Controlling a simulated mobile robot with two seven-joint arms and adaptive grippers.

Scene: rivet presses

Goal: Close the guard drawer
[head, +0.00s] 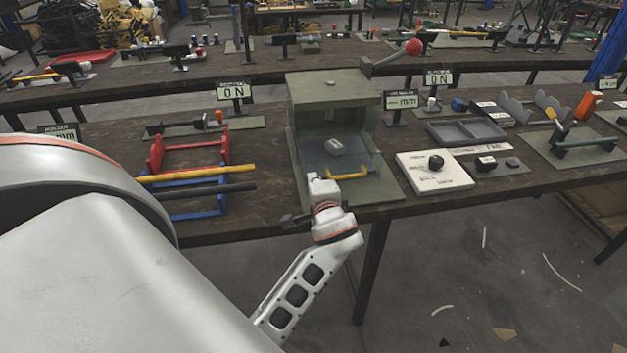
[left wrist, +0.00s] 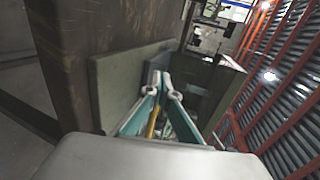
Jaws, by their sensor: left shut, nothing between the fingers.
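The green press (head: 335,95) stands on a green base plate (head: 385,190) at the table's front edge. Its see-through guard drawer (head: 312,160) stands out in front of the housing, with a yellow handle (head: 348,175) low on its front. A small pale block (head: 335,146) shows inside. My left gripper (head: 320,180) is just left of the handle and in front of the drawer; its fingertips are hard to make out there. In the left wrist view, the teal fingers (left wrist: 161,88) are shut and empty, with the yellow handle (left wrist: 153,122) showing behind them. My right gripper is not in view.
Left of the press is a red and blue rack (head: 190,165) with yellow and black bars. To the right are a white panel with a black knob (head: 434,172) and a grey tray (head: 467,132). A red-balled lever (head: 413,47) sticks out at the press's upper right.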

